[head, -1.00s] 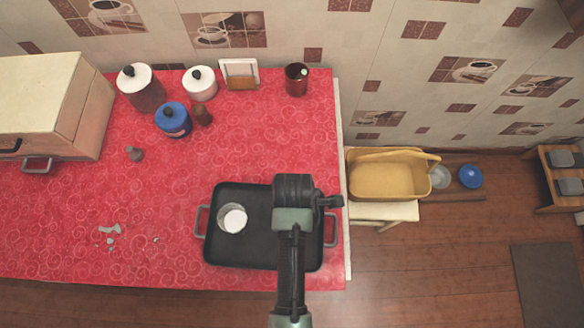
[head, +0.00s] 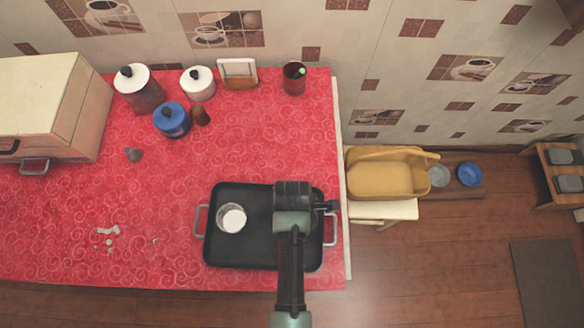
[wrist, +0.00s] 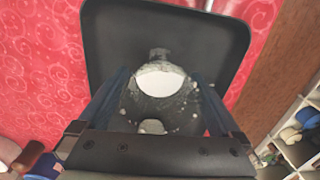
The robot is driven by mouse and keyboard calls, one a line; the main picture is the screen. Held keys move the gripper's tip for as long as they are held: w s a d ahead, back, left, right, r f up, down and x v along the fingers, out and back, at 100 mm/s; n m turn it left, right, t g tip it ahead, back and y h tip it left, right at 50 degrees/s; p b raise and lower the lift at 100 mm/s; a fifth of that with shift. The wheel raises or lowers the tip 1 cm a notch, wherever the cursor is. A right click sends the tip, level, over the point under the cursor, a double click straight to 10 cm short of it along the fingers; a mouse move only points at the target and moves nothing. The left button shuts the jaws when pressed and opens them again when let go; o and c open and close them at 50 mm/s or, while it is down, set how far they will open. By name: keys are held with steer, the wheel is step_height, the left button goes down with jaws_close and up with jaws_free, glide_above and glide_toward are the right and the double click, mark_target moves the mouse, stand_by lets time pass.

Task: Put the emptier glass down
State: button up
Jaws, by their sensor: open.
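A clear glass with white contents (head: 231,218) stands upright on the left part of a black tray (head: 250,252) on the red counter. My gripper (head: 306,200) is over the tray's right part, right of that glass. The arm hides what is beneath it. In the wrist view, the open gripper (wrist: 160,95) has a finger on each side of a clear, speckled glass shape with a white surface (wrist: 160,83), seen against the tray (wrist: 115,35). I cannot tell whether the fingers touch it, how full it is, or whether this is a second glass.
Canisters (head: 172,120) and a dark red cup (head: 294,78) stand along the back. White shards (head: 107,232) lie at the front left. A yellow basket (head: 385,178) sits beyond the counter's right edge. The counter left of the tray is mostly clear.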

step_height(320, 180, up, 12)
steer(key=w+r+m+t, duration=0.6)
steer(key=w+r+t, duration=0.3)
steer(key=w+r, duration=0.95)
steer(key=w+r+m+t, duration=0.2)
steer(key=r+t, duration=0.1)
steer(key=r, duration=0.6)
steer(key=w+r+m+t, duration=0.2)
steer(key=r+t, duration=0.1)
steer(key=r, duration=0.5)
steer(key=s+r+m+t, duration=0.2)
steer(key=s+r+t, duration=0.2)
steer(key=r, duration=0.6)
steer(key=s+r+m+t, duration=0.3)
steer(key=s+r+t, duration=0.1)
steer(key=r, duration=0.7)
steer(key=s+r+m+t, duration=0.3)
steer(key=s+r+t, duration=0.1)
steer(key=r, duration=0.7)
steer(key=shift+s+p, duration=0.35)
steer(key=shift+s, duration=0.2)
steer(key=shift+s+a+f, duration=0.1)
steer(key=shift+a+f, duration=0.05)
